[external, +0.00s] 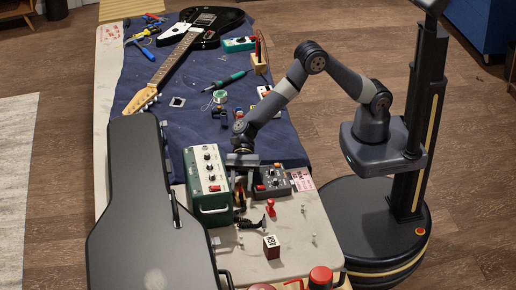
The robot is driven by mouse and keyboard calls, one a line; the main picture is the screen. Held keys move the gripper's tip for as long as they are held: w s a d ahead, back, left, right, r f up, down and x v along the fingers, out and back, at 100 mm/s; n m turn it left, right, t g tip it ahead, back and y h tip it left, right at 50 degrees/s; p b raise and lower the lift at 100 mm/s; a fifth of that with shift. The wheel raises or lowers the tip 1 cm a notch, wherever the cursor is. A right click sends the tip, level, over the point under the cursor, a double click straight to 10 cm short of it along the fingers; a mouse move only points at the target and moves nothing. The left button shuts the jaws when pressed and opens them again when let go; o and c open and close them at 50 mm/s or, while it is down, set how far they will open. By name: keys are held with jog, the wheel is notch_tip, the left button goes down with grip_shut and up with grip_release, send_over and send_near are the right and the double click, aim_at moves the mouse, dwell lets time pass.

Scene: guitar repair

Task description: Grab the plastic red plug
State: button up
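A small red object that looks like the plastic red plug (271,207) stands on the bare pale part of the workbench, right of the green amplifier. It is too small to make out in detail. A black plug-like piece (265,222) lies just in front of it. My gripper (242,186) points down between the green amplifier and a dark pedal box, behind and to the left of the red object and apart from it. Its two fingers look spread with nothing visible between them.
The green amplifier (208,184) and black guitar case (145,205) stand left of my gripper; the dark pedal box (270,181) is right. A red-and-white block (271,247) and small pegs stand in front. A guitar (190,38) and tools lie on the blue cloth (215,75).

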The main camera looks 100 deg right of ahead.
jog(key=shift+w+a+f, duration=0.2)
jog(key=shift+a+f, duration=0.1)
jog(key=shift+a, duration=0.25)
jog(key=shift+c, duration=0.2)
grip_shut()
jog(key=shift+r, duration=0.15)
